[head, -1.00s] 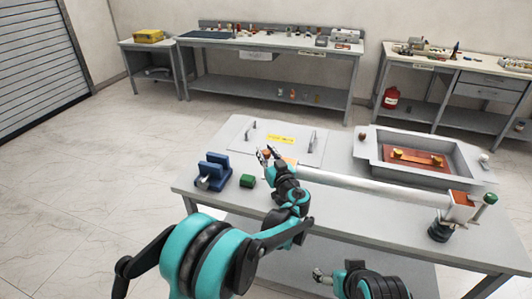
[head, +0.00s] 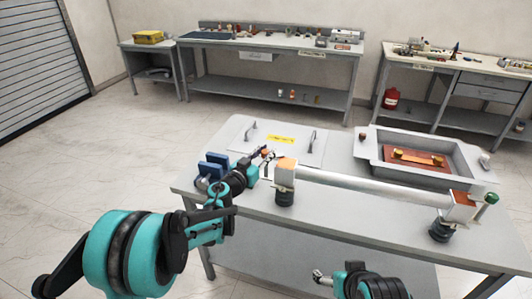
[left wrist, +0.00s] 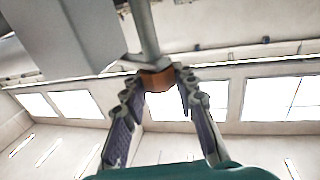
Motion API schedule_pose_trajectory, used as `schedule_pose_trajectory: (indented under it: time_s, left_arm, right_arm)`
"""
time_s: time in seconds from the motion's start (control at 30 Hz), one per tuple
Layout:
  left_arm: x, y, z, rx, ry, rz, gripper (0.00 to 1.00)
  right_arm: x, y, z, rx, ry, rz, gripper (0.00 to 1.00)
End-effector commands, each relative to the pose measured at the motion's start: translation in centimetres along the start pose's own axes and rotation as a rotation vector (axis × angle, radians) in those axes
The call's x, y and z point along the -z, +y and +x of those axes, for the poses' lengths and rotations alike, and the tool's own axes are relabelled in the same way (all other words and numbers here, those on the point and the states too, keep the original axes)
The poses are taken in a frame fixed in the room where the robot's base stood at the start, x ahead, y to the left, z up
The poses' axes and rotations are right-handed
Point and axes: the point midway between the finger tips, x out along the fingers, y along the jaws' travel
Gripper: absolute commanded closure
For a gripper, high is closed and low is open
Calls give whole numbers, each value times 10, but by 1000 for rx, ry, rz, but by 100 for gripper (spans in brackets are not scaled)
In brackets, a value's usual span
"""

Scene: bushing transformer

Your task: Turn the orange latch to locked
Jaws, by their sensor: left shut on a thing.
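The orange latch (head: 264,152) shows as a small orange spot at the left end of the long grey tube, by the fingertips in the head view. In the left wrist view the orange piece (left wrist: 157,82) sits at the end of a grey rod, between my two fingertips. My left gripper (head: 266,156) is shut on it; its fingers also show in the left wrist view (left wrist: 158,88). How far the latch is turned cannot be told. My right gripper (head: 319,277) is low at the front of the table, small and partly cut off from clear view.
The long tube (head: 365,189) lies across the grey table, with an orange-topped post (head: 285,175) at its left end and a green-knobbed fitting (head: 462,207) at its right. A blue holder (head: 212,167) is partly behind my arm. An open metal tank (head: 450,176) stands at right.

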Motion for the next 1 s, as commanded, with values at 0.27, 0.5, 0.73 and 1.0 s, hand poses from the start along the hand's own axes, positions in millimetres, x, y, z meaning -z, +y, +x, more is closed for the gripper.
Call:
schedule_pose_trajectory:
  time_s: [0.27, 0.5, 0.73, 1.0]
  left_arm:
    - [0, -3, 1, -246, 0, 0, 100]
    - [0, -2, 1, -412, 0, 0, 100]
    - [1, -1, 1, -507, 1, 0, 100]
    - [0, 0, 1, -547, 1, -1, 100]
  right_arm:
    - [1, 0, -1, 0, 0, 0, 21]
    - [2, 0, -3, 0, 0, 0, 21]
    - [2, 0, -4, 0, 0, 0, 21]
    - [3, 0, -4, 0, 0, 0, 21]
